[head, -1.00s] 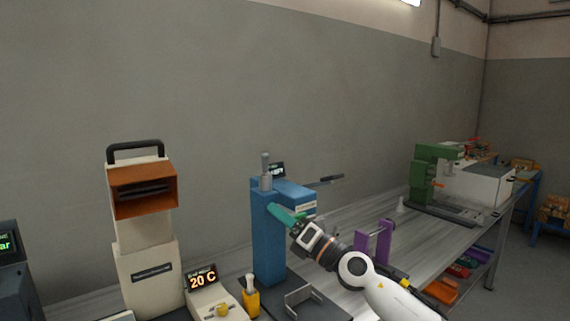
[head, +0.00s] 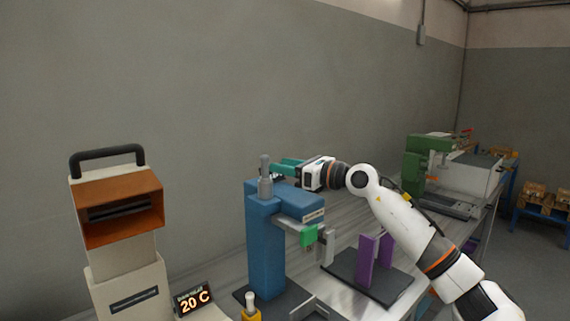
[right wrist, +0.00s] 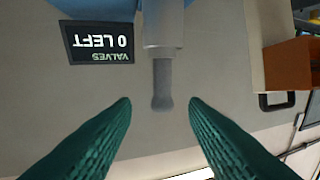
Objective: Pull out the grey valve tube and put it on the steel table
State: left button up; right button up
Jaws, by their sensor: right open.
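The grey valve tube (head: 265,186) stands upright at the top of the blue press column (head: 266,240), with a thinner stem and small knob on top. My right gripper (head: 274,170) is open and empty, its teal fingers pointing left, close to the tube's upper part. In the right wrist view its fingertips (right wrist: 160,102) lie on either side of the stem's knobbed end, with clear space between; the tube (right wrist: 163,28) shows beyond. I cannot tell whether the knob is between the fingers in depth. The steel table (head: 230,265) runs under the press. My left gripper is not in view.
A display reading "VALVES 0 LEFT" (right wrist: 97,42) sits beside the tube. A green block (head: 308,236) is below the press head. A purple fixture (head: 376,258) stands right of the press, a cream machine with orange hood (head: 118,210) left. Bare tabletop shows behind.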

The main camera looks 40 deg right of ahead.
aim_at(268, 157)
jog(key=p+x, duration=0.2)
jog(key=x, duration=0.3)
jog(key=shift+w+a+r, duration=0.1)
jog(key=shift+a+r, duration=0.05)
jog(key=shift+r, duration=0.05)
jog(key=shift+w+a+f+p, duration=0.1)
jog(key=shift+w+f+p, duration=0.05)
jog(key=shift+w+p, duration=0.2)
jog(key=shift+w+a, duration=0.1)
jog(key=shift+w, duration=0.05)
jog(key=c, duration=0.8)
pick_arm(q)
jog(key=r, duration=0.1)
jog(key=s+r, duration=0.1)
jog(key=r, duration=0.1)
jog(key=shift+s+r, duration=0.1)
pick_arm(e)
grip_shut()
